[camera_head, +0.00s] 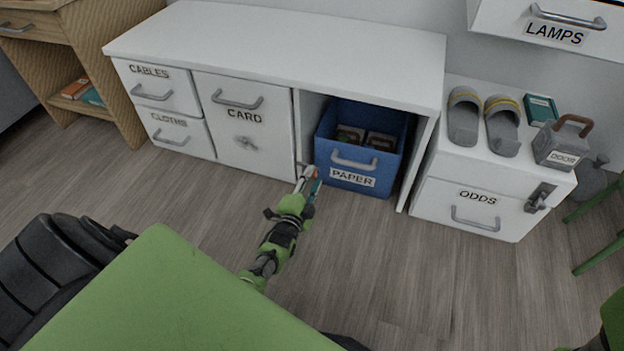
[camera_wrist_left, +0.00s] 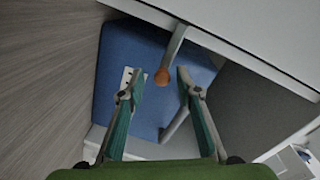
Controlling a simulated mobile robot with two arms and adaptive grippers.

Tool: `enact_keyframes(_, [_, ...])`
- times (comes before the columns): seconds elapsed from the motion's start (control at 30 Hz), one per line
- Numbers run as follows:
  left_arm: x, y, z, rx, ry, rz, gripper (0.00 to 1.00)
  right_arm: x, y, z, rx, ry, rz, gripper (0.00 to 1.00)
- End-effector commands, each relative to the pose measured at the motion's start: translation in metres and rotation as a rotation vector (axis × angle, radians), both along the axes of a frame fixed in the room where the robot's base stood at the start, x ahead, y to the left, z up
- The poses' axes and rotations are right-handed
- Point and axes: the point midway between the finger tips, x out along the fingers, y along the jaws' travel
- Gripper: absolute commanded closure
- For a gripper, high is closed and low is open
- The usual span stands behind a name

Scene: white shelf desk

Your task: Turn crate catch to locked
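The blue crate (camera_head: 348,184) labelled PAPER sits in the open bay of the white desk, its grey bar handle (camera_head: 354,163) facing out. The crate catch (camera_wrist_left: 175,47) is a grey metal lever with an orange knob (camera_wrist_left: 162,76), mounted at the bay's edge. In the left wrist view the lever reaches out over the crate's front. My left gripper (camera_head: 309,182) is at the crate's left front corner. Its teal fingers (camera_wrist_left: 159,88) are open, with the knob between or just beyond the tips; contact cannot be told. My right gripper is out of view.
Left of the bay are the CARD door (camera_head: 240,118) and the CABLES (camera_head: 150,86) and CLOTHS (camera_head: 178,134) drawers. The floor before the desk is clear.

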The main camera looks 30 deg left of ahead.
Motion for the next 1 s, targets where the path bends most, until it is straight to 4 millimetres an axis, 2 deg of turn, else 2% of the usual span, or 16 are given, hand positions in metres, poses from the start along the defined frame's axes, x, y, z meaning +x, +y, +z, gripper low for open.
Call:
enact_keyframes(0.27, [0.000,0.001,0.002,0.000,-0.003,0.001,0.69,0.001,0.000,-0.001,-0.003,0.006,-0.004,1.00])
enact_keyframes(0.43, [0.000,0.001,0.012,0.001,-0.004,0.001,0.69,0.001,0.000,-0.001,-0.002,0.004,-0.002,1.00])
enact_keyframes(1.0, [0.000,0.000,0.089,0.001,-0.002,0.000,0.69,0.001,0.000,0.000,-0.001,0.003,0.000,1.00])
